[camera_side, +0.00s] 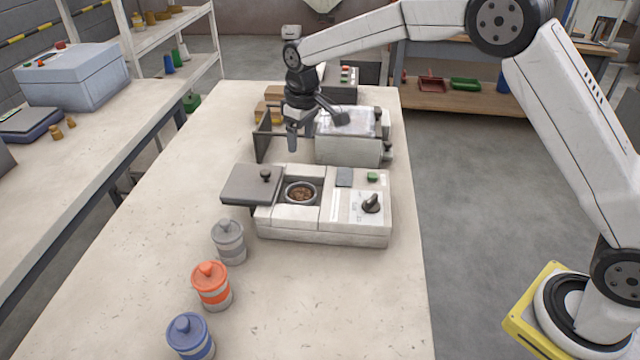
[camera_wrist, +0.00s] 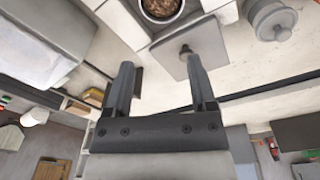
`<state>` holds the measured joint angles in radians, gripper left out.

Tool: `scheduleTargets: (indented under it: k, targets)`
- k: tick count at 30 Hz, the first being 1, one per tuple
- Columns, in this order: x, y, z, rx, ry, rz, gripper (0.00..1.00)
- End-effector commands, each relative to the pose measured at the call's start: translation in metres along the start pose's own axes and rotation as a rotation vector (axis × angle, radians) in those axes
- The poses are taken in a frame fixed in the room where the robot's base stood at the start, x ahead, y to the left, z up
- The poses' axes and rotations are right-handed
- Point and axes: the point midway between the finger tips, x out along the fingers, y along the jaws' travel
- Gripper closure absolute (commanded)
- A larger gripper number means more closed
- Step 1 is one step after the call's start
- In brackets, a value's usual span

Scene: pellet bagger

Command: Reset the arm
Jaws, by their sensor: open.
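My gripper (camera_side: 317,134) hangs above the table, between the white machine and the box unit behind it. Its two dark fingers are spread and nothing is between them; the wrist view also shows them apart (camera_wrist: 160,62). The white machine (camera_side: 320,237) has a round well holding brown pellets (camera_side: 300,193), also visible at the top of the wrist view (camera_wrist: 161,8). Its square grey lid (camera_side: 246,190) with a knob lies left of the well, leaving the well uncovered. The machine carries a black dial (camera_side: 371,203) and a green button (camera_side: 372,177).
Grey (camera_side: 229,243), orange (camera_side: 211,287) and blue (camera_side: 190,337) lidded canisters stand at the table's front left. A box unit (camera_side: 345,152) with clear material on top is close behind my gripper. A side bench (camera_side: 110,100) stands at left.

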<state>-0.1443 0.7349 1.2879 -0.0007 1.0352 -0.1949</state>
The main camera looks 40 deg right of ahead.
Motion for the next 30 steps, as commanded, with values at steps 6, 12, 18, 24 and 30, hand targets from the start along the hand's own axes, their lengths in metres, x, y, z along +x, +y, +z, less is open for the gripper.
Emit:
scheduleTargets:
  k: [6,12,18,24,30]
  targets:
    - [-0.003,0.006,0.039,0.057,0.024,0.007,0.28]
    - [-0.004,0.008,0.078,0.107,0.045,0.012,0.28]
    - [-0.002,0.008,0.121,0.158,0.067,0.018,0.28]
    - [0.001,0.004,0.167,0.209,0.090,0.024,0.28]
    - [0.006,-0.002,0.216,0.259,0.111,0.029,0.28]
